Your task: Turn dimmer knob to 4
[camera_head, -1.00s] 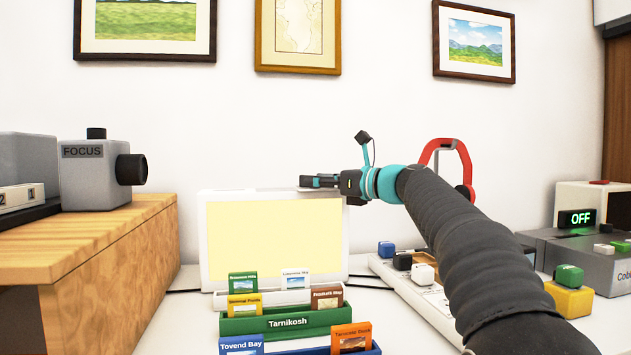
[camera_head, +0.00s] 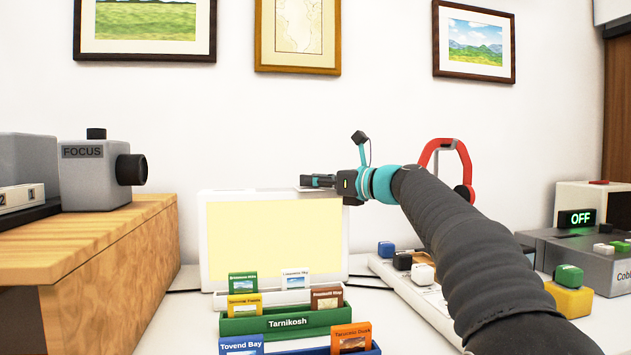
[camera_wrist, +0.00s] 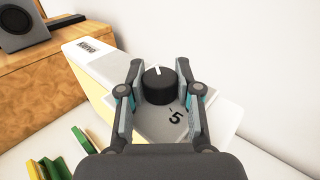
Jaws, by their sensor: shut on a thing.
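The dimmer knob (camera_wrist: 159,88) is a round black knob with a white pointer line, on the top of a white light panel (camera_wrist: 90,62). The pointer line aims up and slightly left in the wrist view. A mark and the number 5 are printed just below the knob; other numbers are not visible. My gripper (camera_wrist: 159,72) is shut on the knob, one finger on each side. In the head view, my gripper (camera_head: 318,181) is at the top right corner of the panel (camera_head: 204,240) with its cream lit screen, and the knob cannot be made out there.
A green rack (camera_head: 238,326) of labelled slides stands in front of the panel. A wooden cabinet (camera_head: 110,250) with a grey FOCUS device (camera_head: 85,180) is at left. Red headphones (camera_head: 440,146), a white switch strip and a box reading OFF (camera_head: 580,218) are at right.

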